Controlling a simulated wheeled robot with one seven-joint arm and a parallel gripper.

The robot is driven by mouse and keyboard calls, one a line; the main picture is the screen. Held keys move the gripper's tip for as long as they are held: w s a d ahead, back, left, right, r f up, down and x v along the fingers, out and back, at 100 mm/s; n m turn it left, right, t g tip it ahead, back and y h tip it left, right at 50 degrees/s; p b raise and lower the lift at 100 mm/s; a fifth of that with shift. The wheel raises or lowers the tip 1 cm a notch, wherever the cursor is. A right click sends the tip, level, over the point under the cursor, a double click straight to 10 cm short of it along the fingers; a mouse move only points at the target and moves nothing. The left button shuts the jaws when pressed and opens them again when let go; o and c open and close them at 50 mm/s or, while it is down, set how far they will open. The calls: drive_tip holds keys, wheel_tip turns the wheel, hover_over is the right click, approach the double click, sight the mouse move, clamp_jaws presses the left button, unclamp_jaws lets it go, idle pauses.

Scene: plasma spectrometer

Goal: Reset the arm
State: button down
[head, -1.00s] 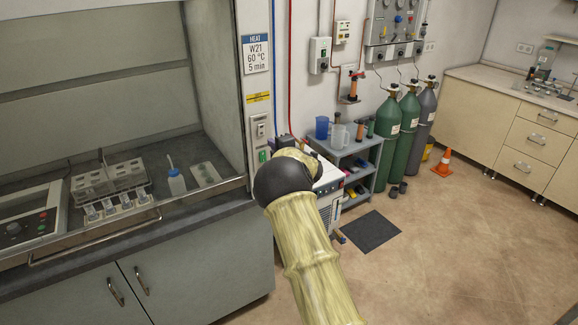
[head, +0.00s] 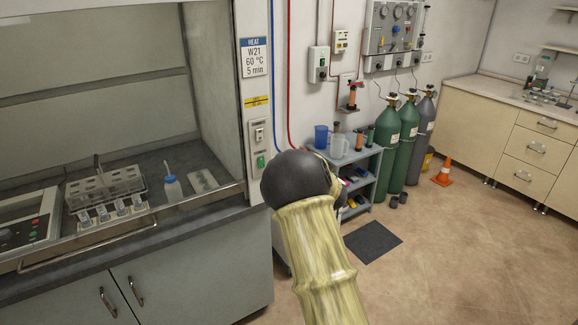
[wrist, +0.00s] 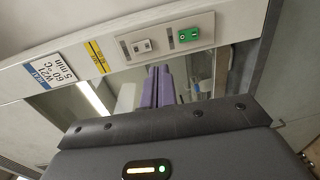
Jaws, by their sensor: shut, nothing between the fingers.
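My arm rises from the bottom middle of the head view, with a pale yellow sleeve and a dark rounded joint. My gripper (wrist: 158,84) shows in the wrist view as two purple fingers close together beyond the dark wrist housing. They are shut with nothing held. In the head view the gripper is hidden behind the dark joint. In the wrist view the fingers are near the fume hood's side post, below the switch panel (wrist: 165,42). A green switch (wrist: 188,35) and the heat sign (wrist: 50,72) show there.
The fume hood at left holds a tube rack (head: 105,185), a wash bottle (head: 172,188) and a control box (head: 28,228). A grey cart (head: 362,172), gas cylinders (head: 385,140) and an orange cone (head: 443,173) stand at right. The floor (head: 470,255) at right is clear.

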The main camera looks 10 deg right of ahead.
drive_tip(key=s+d+f+m+g+h, duration=0.2)
drive_tip(key=s+m+h, duration=0.1)
drive_tip(key=s+m, duration=0.25)
drive_tip(key=s+d+f+m+g+h, duration=0.1)
drive_tip(key=s+m+g+h, duration=0.15)
drive_tip(key=s+m, duration=0.35)
drive_tip(key=s+a+f+m+g, duration=0.2)
drive_tip(key=s+m+g, duration=0.1)
drive_tip(key=s, duration=0.6)
drive_tip(key=s+a+f+m+g, duration=0.2)
drive_tip(key=s+a+m+g, duration=0.1)
drive_tip(key=s, duration=0.6)
drive_tip(key=s+a+f+m+g, duration=0.2)
drive_tip(key=s+m+g, duration=0.1)
drive_tip(key=s, duration=0.7)
drive_tip(key=shift+a+f+m, duration=0.25)
drive_tip(key=shift+a+m, duration=0.05)
drive_tip(key=shift+m, duration=0.25)
drive_tip(key=shift+w, duration=0.15)
